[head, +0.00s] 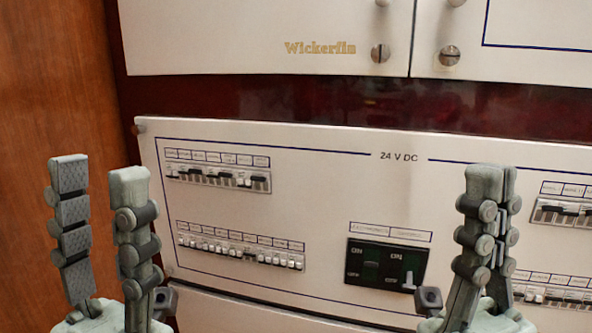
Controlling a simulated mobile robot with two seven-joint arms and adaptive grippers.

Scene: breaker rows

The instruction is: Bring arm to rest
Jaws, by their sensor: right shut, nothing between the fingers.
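My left gripper (100,205) is at the lower left of the head view. Its two fingers stand upright and apart, with nothing between them. My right gripper (492,225) is at the lower right, pointing up, its fingers together and empty. Both are in front of the white 24 V DC panel (310,180); I cannot tell how far off the panel they are. The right gripper hides part of the panel between the black switch block and the right breaker rows.
Breaker rows sit at upper left (218,177), lower left (240,247) and right (565,211) on the panel. A black two-switch block (385,265) is between the grippers. White cabinet doors (240,35) with knobs are above. A wooden wall (60,90) stands left.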

